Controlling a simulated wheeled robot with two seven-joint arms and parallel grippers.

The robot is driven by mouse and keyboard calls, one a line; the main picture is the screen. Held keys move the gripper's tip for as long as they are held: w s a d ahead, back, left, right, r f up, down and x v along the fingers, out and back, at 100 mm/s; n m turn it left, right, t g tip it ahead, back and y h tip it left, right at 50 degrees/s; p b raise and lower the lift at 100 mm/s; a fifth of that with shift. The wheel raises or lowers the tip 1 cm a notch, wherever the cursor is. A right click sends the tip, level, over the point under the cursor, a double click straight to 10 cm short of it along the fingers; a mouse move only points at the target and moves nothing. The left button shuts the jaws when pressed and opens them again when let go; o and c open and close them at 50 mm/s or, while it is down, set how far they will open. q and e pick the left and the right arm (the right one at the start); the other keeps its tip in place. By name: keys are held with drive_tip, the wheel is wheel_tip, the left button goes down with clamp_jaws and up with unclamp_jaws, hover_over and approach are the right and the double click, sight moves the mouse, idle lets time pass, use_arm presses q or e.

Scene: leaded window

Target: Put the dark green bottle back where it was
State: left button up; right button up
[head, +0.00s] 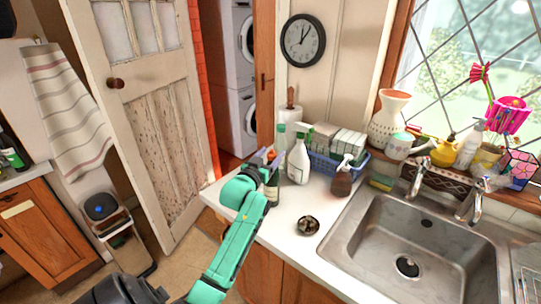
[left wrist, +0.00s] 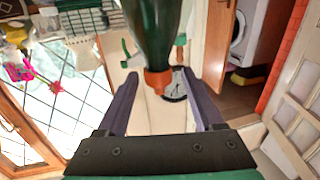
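A dark green bottle (head: 271,190) with a pale label appears to stand upright at the left end of the white counter, partly hidden by my left gripper (head: 266,160). In the left wrist view, the dark green bottle (left wrist: 154,35) has an orange neck and lies between the fingertips of my left gripper (left wrist: 159,75). The fingers look spread, with a small gap on each side of the neck; contact is not clear. Another dark green bottle (head: 13,152) stands on the counter at the far left. My right gripper is not in view.
A clear green-capped bottle (head: 280,140), white spray bottle (head: 299,160), brown spray bottle (head: 342,180) and blue basket (head: 322,163) crowd near the dark bottle. Counter around the bowl is clear.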

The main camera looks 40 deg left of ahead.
use_arm(q)
drive_tip(key=shift+s+f, duration=0.15)
drive_tip(key=shift+s, duration=0.15)
drive_tip(key=b+v, duration=0.3)
drive_tip(key=v, duration=0.8)
drive_tip(key=shift+s, duration=0.2)
drive_tip(key=shift+d, duration=0.1)
